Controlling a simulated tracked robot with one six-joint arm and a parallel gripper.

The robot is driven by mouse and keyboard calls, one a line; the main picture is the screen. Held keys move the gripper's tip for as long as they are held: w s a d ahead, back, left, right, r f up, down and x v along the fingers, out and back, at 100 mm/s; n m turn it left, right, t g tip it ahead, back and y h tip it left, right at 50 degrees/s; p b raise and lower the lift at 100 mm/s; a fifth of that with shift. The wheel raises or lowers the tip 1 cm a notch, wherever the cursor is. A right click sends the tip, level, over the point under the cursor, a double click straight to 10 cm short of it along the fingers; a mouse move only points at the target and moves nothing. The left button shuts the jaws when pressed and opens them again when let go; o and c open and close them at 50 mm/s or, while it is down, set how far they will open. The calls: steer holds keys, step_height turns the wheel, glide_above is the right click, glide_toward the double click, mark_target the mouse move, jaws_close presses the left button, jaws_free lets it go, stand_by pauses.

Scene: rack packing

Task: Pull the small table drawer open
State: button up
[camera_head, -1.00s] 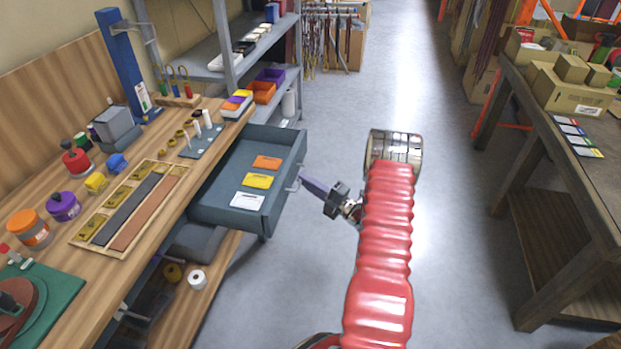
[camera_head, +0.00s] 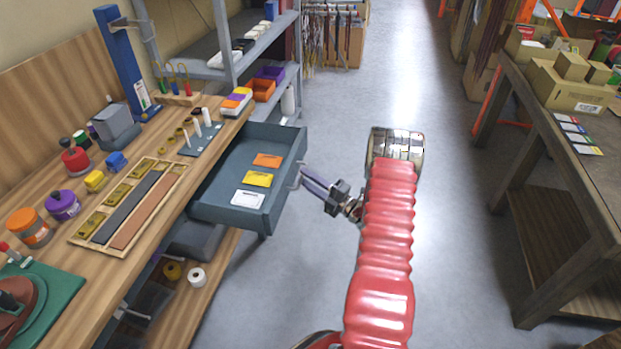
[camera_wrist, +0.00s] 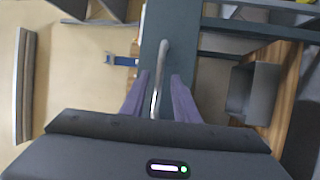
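The small grey-blue table drawer (camera_head: 225,212) is pulled out from under the left wooden workbench. An orange, a yellow and a white card lie inside it. Its metal bar handle (camera_head: 296,176) is on the front face, and the handle also shows in the wrist view (camera_wrist: 161,75). My gripper (camera_head: 303,173) is at the handle, at the right of the drawer. In the wrist view my two purple fingers (camera_wrist: 160,82) are apart, one on each side of the handle, with gaps between. The gripper is open.
The wooden workbench (camera_head: 62,270) carries jars, a parts tray and tools. A grey shelf rack (camera_head: 218,50) stands behind it. A second table (camera_head: 560,180) with boxes is on the right. The floor between is clear.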

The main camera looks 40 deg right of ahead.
steer(key=v, duration=1.3)
steer(key=shift+s, duration=0.4)
steer(key=shift+d, duration=0.1)
